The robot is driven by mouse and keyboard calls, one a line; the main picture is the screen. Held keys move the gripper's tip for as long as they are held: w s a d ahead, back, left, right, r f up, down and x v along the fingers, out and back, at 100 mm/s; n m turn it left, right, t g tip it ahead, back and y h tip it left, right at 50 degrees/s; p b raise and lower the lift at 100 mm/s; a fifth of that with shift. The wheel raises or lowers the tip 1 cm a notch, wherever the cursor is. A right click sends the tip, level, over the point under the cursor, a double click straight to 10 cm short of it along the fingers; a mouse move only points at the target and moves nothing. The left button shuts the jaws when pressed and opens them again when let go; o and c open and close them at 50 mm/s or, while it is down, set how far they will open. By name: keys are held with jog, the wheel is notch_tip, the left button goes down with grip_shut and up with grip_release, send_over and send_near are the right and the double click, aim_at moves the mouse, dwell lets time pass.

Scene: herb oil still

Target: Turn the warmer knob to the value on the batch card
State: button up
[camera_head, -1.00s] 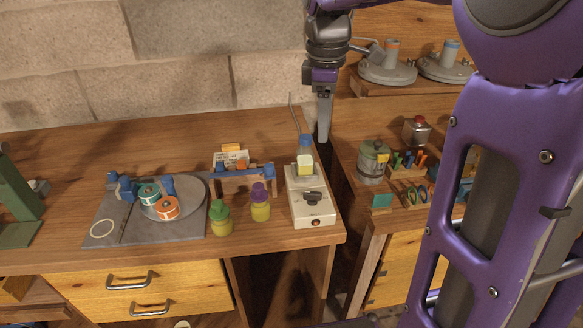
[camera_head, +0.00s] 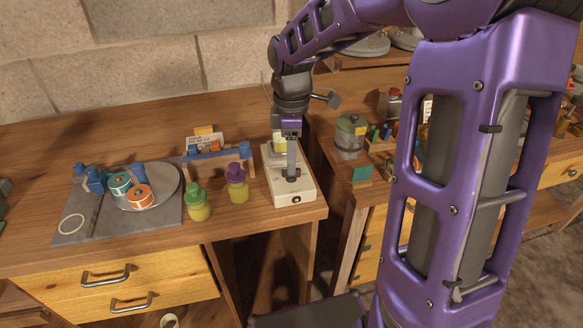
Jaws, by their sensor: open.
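The warmer (camera_head: 301,191) is a cream box near the right end of the wooden bench. Its dark knob (camera_head: 291,176) sits on top, partly hidden by my gripper. My gripper (camera_head: 292,172) is open and points down right at the knob; whether the fingers touch it I cannot tell. A yellow-labelled bottle stands on the back of the warmer, mostly hidden behind my gripper. The batch card (camera_head: 206,140), white with an orange tab, stands at the back of the bench; its writing is too small to read.
Two yellow jars, one with a green lid (camera_head: 197,194) and one with a purple lid (camera_head: 236,174), stand left of the warmer. A wooden rack (camera_head: 222,164) is behind them. A grey board (camera_head: 82,207) with tape rolls lies at left. A canister (camera_head: 350,136) stands on the right-hand bench.

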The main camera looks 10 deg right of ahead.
jog(key=shift+f, duration=1.3)
grip_shut()
